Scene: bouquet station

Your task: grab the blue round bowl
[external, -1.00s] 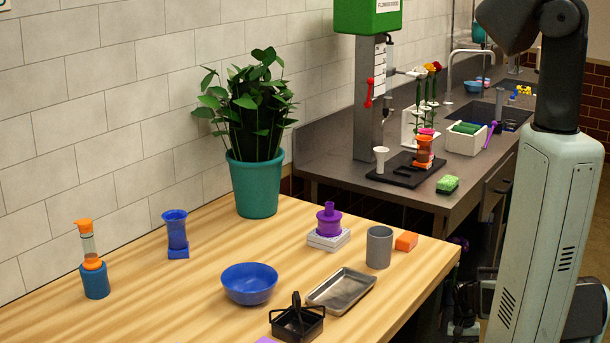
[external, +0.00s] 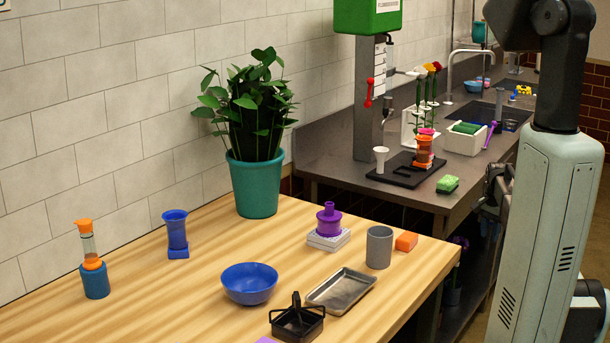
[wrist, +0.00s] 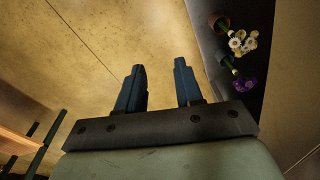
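The blue round bowl (external: 249,284) stands upright on the light wooden table (external: 130,262), left of the metal tray, and looks empty. It does not show in the wrist view. My gripper shows in the wrist view (wrist: 160,88), with its two dark fingers apart and nothing between them. In the external view my arm is at the right, away from the table, and only a part of the gripper end may show beside the counter. The gripper is far from the bowl.
Near the bowl are a metal tray (external: 341,290), a black caddy (external: 297,322), a grey cup (external: 379,247), an orange block (external: 406,241), a purple vessel (external: 328,219) and a blue vase (external: 176,232). A potted plant (external: 256,188) stands behind. The table's left front is clear.

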